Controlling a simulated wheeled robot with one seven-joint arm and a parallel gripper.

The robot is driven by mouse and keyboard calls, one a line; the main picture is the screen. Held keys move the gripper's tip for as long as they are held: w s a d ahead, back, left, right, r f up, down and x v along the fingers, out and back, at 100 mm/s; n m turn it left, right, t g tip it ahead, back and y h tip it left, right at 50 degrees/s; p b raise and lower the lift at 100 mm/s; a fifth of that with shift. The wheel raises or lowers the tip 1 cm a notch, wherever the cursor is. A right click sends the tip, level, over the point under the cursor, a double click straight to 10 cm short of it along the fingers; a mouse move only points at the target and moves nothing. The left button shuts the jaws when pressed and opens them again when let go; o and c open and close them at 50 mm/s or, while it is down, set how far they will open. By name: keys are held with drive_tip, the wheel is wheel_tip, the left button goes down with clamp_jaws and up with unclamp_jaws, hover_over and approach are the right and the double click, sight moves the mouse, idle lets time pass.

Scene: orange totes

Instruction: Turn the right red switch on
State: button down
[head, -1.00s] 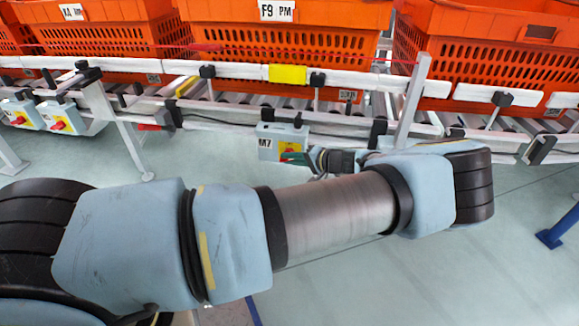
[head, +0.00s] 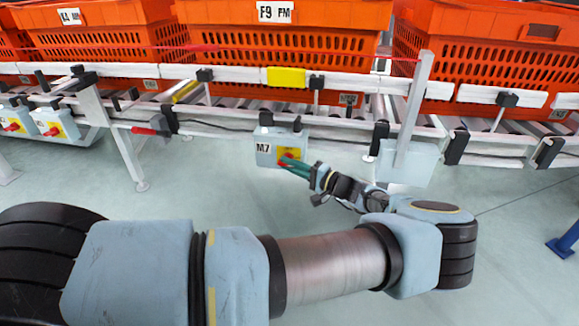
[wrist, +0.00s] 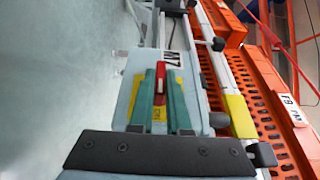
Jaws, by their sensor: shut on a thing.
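A pale blue switch box labelled M7 (head: 264,148) hangs under the conveyor rail in the middle of the head view. It has a yellow plate (head: 291,153) and a red switch handle (head: 285,160). My gripper (head: 289,162) reaches it from the lower right, its green fingers on the handle. In the wrist view the red switch handle (wrist: 160,80) stands between the two green fingers of my gripper (wrist: 159,91), which are shut on it. The fingers partly hide the yellow plate. The handle looks slanted in the head view.
Two similar boxes with red switches (head: 12,127) (head: 53,131) hang at the far left. Orange totes (head: 280,45) stand on the conveyor above. A plain pale blue panel (head: 408,165) and an upright post (head: 413,105) are right of my gripper. The floor below is open.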

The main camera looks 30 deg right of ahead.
drive_tip(key=shift+w+d+r, duration=0.15)
drive_tip(key=shift+d, duration=0.25)
drive_tip(key=c, duration=0.9)
unclamp_jaws()
drive_tip(key=shift+a, duration=0.15)
drive_tip(key=p+v, duration=0.1)
drive_tip(key=v, duration=1)
drive_tip(key=shift+a+p, duration=0.1)
drive_tip(key=shift+p, duration=0.25)
